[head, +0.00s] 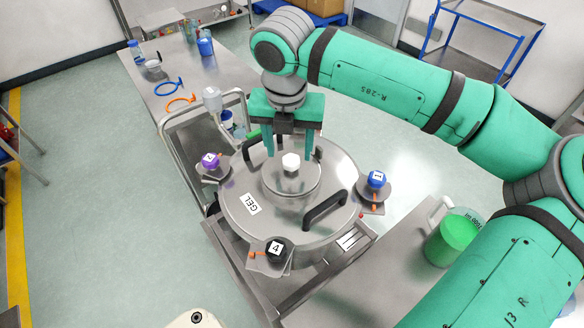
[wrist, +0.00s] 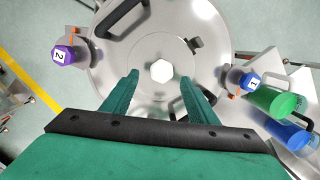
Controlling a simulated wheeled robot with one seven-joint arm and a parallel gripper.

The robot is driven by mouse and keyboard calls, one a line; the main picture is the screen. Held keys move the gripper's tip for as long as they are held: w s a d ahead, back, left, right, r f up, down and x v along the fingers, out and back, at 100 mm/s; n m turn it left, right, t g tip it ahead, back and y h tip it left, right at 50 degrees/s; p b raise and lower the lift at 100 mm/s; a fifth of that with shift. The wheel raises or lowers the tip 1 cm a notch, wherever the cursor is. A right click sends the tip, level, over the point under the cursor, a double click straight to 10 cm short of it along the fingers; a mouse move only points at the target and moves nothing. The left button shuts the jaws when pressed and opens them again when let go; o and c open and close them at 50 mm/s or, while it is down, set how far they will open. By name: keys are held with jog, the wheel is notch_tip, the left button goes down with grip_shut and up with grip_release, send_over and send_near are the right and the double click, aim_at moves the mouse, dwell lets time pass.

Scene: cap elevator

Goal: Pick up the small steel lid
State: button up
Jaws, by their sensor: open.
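The small steel lid (head: 306,184) is a round disc with a white hexagonal knob (head: 291,161). It lies in the middle of a larger round steel cover marked GEL (head: 240,222). In the wrist view the knob (wrist: 161,71) shows just beyond my fingertips, centred between them, with the small lid (wrist: 161,93) around it. My gripper (head: 288,150) points down over the lid, open and empty, its two green fingers apart. In the wrist view the fingers of my gripper (wrist: 164,85) reach in from below on either side. I cannot tell the exact height gap to the knob.
Two black handles (head: 325,208) stand up from the large cover. Numbered knobs sit at its rim: purple 2 (head: 210,160), blue 1 (head: 376,179) and black 4 (head: 276,249). A green container (head: 452,236) stands on the right-hand bench. A steel rail frame (head: 185,118) rises behind left.

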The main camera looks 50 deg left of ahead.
aim_at(291, 159)
jog(key=shift+w+f, duration=0.25)
jog(key=shift+f, duration=0.4)
jog(key=shift+w+a+f, duration=0.15)
jog(key=shift+a+f, duration=0.05)
jog(key=shift+f, duration=0.8)
jog(key=shift+w+a+f, duration=0.1)
jog(key=shift+a+f, duration=0.05)
jog(key=shift+f, duration=0.85)
jog(key=shift+w, duration=0.1)
jog(key=c, duration=1.4)
